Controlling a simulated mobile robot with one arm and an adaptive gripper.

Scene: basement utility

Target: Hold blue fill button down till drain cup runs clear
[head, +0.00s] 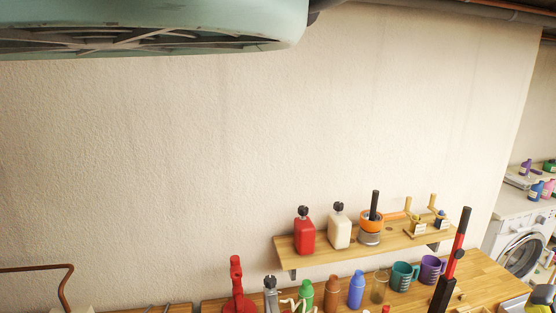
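I cannot make out a blue fill button in the head view. My gripper does not show in this view.
A wooden shelf (330,261) holds red and white canisters. The workbench (488,275) below carries bottles, mugs (432,268) and an upright red-and-black tool (455,255). A large mint-green object (150,20) juts across the top left. A washing machine (520,245) stands right.

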